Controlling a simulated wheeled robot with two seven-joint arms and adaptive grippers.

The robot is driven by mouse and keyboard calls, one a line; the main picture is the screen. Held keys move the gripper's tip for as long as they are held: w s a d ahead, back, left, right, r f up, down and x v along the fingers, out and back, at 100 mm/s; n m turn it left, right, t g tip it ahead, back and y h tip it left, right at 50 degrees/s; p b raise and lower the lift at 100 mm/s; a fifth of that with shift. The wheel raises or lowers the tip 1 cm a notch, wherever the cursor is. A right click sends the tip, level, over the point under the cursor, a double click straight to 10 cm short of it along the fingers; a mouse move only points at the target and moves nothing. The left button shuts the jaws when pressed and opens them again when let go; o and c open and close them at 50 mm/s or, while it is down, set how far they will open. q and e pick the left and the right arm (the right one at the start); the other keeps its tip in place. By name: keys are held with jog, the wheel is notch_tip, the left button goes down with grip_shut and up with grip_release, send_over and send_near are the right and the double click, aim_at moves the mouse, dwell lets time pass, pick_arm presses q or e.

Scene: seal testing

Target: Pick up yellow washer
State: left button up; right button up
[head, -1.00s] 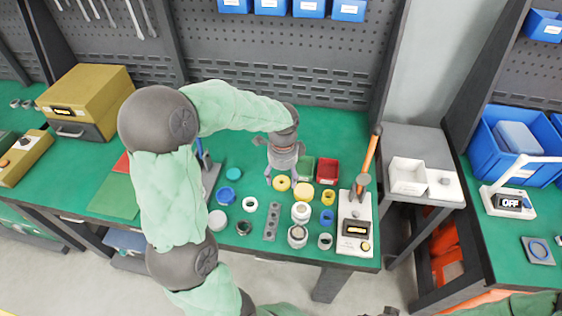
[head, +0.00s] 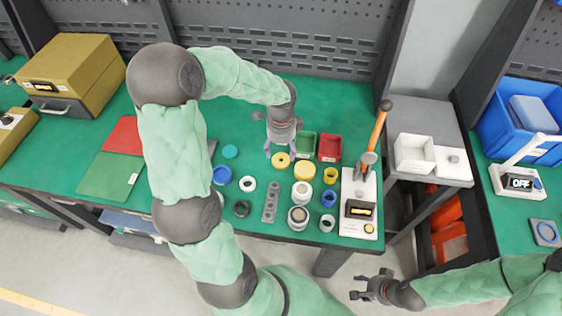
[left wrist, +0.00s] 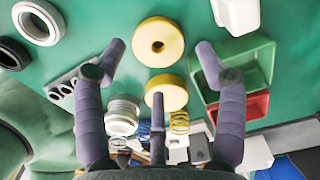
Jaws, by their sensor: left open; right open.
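Two yellow rings lie on the green bench: one yellow washer (head: 281,160) just below my left gripper, and another yellow ring (head: 305,169) to its right. My left gripper (head: 282,151) is open above the first one, pointing down. In the left wrist view, that washer (left wrist: 159,42) with its small centre hole lies between the two outer open fingers. The second yellow ring (left wrist: 167,92) is partly hidden behind the third finger. My right gripper (head: 369,288) is open and empty, low in front of the bench.
Green (head: 305,145) and red (head: 330,148) bins stand behind the rings. A tester with an orange lever (head: 376,130) stands right.

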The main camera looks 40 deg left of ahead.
aim_at(281, 159)
pick_arm(q)
notch_tip(281, 159, down, 5)
jog(key=shift+r+b, duration=0.2)
jog(key=shift+b, duration=0.85)
jog(key=c, duration=0.6)
jog(key=shift+r, duration=0.15)
